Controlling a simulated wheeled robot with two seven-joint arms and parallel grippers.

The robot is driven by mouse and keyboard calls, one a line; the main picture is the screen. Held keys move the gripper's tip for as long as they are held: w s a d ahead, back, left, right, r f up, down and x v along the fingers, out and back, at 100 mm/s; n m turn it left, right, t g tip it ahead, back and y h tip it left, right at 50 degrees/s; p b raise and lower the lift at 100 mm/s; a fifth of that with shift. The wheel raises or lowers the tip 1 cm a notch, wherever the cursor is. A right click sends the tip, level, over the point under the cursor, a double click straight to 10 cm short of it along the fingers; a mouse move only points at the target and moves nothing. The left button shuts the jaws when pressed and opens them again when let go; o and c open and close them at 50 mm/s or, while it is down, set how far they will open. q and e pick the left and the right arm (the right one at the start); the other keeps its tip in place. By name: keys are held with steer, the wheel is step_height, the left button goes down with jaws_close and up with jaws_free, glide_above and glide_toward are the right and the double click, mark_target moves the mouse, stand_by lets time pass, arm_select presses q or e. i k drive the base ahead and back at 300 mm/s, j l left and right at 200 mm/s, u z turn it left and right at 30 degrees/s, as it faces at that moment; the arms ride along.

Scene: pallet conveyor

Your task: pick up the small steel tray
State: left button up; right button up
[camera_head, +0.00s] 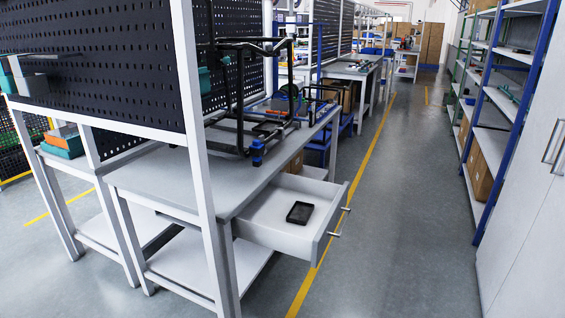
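A small dark, rectangular, shallow tray-like object (299,212) lies flat in the pulled-out white drawer (257,234) of the workbench. It looks nearly black, and I cannot tell whether it is steel. No other small steel tray can be made out in the head view. Nothing touches the object, and it has bare drawer floor around it. Neither of my grippers is in view.
The grey workbench top (215,178) is above and left of the drawer, with a white frame post (196,130) in front. A black tubular frame (240,95) stands on it. Shelving (490,110) lines the right. The grey aisle floor (400,200) is clear.

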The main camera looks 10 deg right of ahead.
mark_target(301, 212)
steer(key=i+l+z, duration=0.5)
steer(key=l, duration=0.15)
steer(key=i+l+z, duration=0.45)
steer(key=k+l, duration=0.05)
steer(key=l, duration=0.05)
